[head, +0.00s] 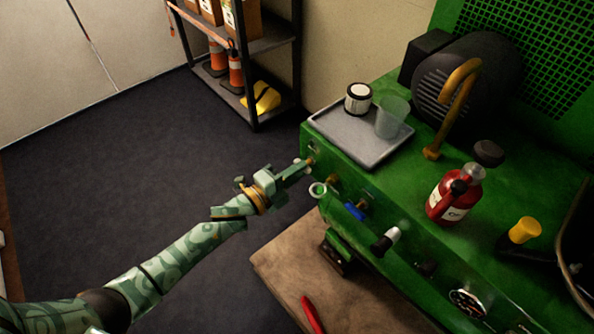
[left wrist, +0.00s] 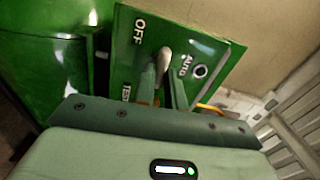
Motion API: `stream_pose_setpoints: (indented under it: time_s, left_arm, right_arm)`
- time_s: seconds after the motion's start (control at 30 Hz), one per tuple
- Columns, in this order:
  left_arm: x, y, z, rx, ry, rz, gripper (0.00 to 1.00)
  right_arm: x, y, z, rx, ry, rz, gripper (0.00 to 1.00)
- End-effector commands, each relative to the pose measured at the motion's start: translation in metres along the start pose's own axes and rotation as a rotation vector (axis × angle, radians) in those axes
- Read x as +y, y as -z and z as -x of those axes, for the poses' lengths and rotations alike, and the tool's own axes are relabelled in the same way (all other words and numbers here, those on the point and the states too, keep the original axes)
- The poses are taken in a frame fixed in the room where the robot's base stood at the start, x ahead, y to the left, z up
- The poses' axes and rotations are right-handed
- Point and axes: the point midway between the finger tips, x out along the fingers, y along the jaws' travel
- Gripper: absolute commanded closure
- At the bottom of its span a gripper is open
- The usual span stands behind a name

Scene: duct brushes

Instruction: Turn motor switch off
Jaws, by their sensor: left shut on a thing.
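The motor switch (left wrist: 164,58) is a pale-tipped lever on a green panel (left wrist: 205,50) marked OFF, AUTO and TEST. In the left wrist view its tip shows between the OFF and AUTO labels. My left gripper (left wrist: 162,85) is shut on the lever, with a finger on either side of it. In the head view my left gripper (head: 302,168) reaches the left end of the green machine's front face (head: 345,215), and its fingers hide most of the switch. My right gripper is not in view.
On the machine top are a grey tray (head: 345,140) with a white jar (head: 358,98) and a clear cup (head: 392,117), a red bottle (head: 452,200) and a yellow-topped part (head: 524,230). A blue lever (head: 354,211) is right of my gripper. The dark floor at left is clear.

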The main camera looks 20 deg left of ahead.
Motion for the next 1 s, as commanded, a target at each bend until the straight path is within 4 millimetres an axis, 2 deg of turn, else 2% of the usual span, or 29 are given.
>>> stream_pose_setpoints:
  time_s: [0.3, 0.73, 0.77, 0.8, 0.83, 1.0]
  left_arm:
    - [0.0036, 0.0004, 0.0012, 0.000, -0.006, -0.079, 1.00]
    - [0.0038, 0.0004, 0.0013, 0.000, -0.007, -0.088, 1.00]
    - [0.0038, 0.0004, 0.0013, 0.000, -0.007, -0.088, 0.83]
    - [0.0036, 0.0004, 0.0012, 0.000, -0.007, -0.088, 0.72]
    - [0.0034, 0.0003, 0.0012, 0.000, -0.006, -0.088, 0.66]
    - [0.0022, 0.0002, 0.0007, 0.000, -0.004, -0.087, 0.66]
  right_arm:
    - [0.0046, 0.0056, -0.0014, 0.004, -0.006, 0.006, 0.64]
    - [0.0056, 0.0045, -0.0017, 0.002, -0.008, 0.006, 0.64]
    - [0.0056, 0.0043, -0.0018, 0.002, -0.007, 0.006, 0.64]
    - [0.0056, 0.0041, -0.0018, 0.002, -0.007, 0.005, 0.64]
    - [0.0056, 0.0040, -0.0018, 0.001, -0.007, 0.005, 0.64]
    - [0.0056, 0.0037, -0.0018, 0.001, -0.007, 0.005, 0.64]
